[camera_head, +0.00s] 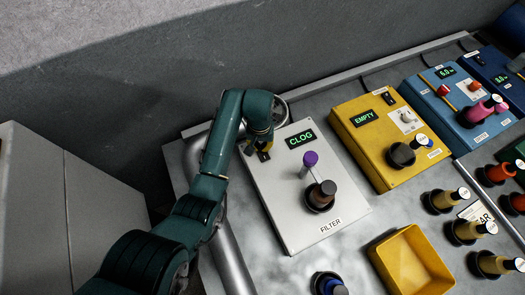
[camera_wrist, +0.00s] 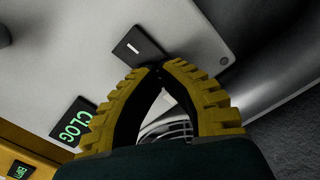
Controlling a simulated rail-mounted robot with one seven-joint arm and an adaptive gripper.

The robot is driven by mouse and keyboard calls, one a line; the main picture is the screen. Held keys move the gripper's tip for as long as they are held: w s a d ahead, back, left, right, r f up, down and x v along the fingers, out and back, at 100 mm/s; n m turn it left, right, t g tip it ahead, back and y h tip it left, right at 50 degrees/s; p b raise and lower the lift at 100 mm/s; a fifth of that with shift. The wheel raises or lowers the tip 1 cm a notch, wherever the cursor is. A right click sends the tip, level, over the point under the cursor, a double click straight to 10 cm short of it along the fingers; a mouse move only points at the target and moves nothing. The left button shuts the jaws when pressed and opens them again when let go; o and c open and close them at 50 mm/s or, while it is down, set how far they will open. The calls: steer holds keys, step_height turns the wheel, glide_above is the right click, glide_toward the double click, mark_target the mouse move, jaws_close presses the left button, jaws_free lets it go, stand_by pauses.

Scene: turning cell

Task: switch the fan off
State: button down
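A small black rocker switch (camera_head: 264,156) sits on the top left corner of the white FILTER box (camera_head: 285,215). It also shows in the wrist view (camera_wrist: 138,46) as a black plate with a white mark. My gripper (camera_head: 259,149) is over that corner. In the wrist view my yellow ribbed fingertips (camera_wrist: 158,68) meet at the plate's near edge, with nothing between them; I cannot tell whether they touch it. The round fan guard (camera_head: 282,110) shows partly behind my wrist, and its grille (camera_wrist: 172,127) shows between the fingers. I cannot tell whether it spins.
The FILTER box carries a green CLOG display (camera_head: 300,139), a purple-topped post (camera_head: 310,159) and a dark knob (camera_head: 321,195). A yellow EMPTY box (camera_head: 385,140) and blue boxes stand to the right. A yellow bin (camera_head: 410,262) is in front. A wall is behind.

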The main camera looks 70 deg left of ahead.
mark_target(260, 148)
steer(key=shift+f, duration=0.25)
step_height(260, 148, up, 7)
steer(key=p, duration=0.8)
steer(key=shift+r, duration=0.15)
stand_by(0.4)
